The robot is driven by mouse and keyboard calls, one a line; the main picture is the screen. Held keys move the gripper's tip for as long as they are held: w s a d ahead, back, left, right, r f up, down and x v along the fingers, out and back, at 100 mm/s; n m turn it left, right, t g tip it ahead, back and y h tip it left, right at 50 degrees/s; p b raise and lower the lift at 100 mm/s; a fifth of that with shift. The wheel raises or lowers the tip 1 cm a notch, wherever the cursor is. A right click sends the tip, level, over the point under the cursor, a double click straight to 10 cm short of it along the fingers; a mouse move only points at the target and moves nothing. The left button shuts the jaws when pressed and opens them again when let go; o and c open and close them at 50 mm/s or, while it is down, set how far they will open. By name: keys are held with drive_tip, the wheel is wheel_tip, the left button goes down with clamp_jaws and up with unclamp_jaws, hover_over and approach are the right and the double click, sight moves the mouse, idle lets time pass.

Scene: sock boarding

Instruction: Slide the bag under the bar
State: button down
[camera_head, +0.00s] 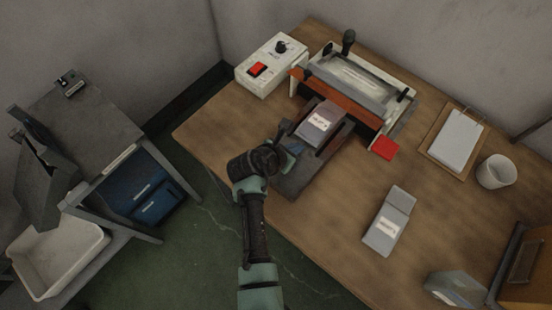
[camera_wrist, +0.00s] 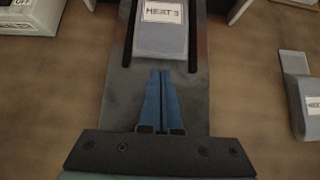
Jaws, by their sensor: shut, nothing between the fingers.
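A grey bag (camera_head: 320,118) with a white label lies on a dark guide tray (camera_head: 293,182) between two dark rails, its far end towards the sealing machine (camera_head: 362,80). The machine has a grey bar (camera_head: 362,84) across it and an orange-brown strip along its front. In the wrist view the bag (camera_wrist: 160,40) lies straight ahead, its label reading something like "HEAT 3". My gripper (camera_wrist: 160,72) has its blue fingers together, with nothing between them. The tips point at the bag's near edge with a small gap in view. In the head view my gripper (camera_head: 291,148) is partly hidden by my wrist.
A second grey bag (camera_head: 387,223) lies to the right on the wooden table. A white control box (camera_head: 271,64) with a red switch stands left of the machine. A red block (camera_head: 384,148), a clipboard (camera_head: 455,137) and a white cup (camera_head: 495,171) are at the right.

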drive_tip(key=s+f+v, duration=0.1)
drive_tip(key=v, duration=1)
drive_tip(key=w+a+r+m+t+y, duration=0.1)
drive_tip(key=w+r+m+t, duration=0.3)
drive_tip(key=r, duration=0.5)
drive_tip(key=w+a+r+m+t+y, duration=0.1)
drive_tip(key=w+r+m, duration=0.45)
drive_tip(key=r, duration=0.35)
wheel_tip(320, 180, up, 19)
drive_tip(key=w+m+t+y, duration=0.2)
drive_tip(key=m+t, duration=0.3)
drive_tip(key=m, duration=0.2)
drive_tip(key=s+d+r+m+t, duration=0.1)
drive_tip(key=s+r+m+t, duration=0.2)
drive_tip(key=r, duration=0.6)
drive_tip(key=s+d+r+m+t, duration=0.1)
drive_tip(key=s+r+m+t, duration=0.2)
drive_tip(key=r, duration=0.7)
drive_tip(key=s+d+r+m+t+y, duration=0.1)
drive_tip(key=s+r+m+t, duration=0.3)
drive_tip(key=s+r, duration=0.5)
drive_tip(key=shift+s+d+r+m, duration=0.4)
drive_tip(key=shift+s+m, duration=0.15)
drive_tip(key=shift+m, duration=0.6)
drive_tip(key=shift+f, duration=0.15)
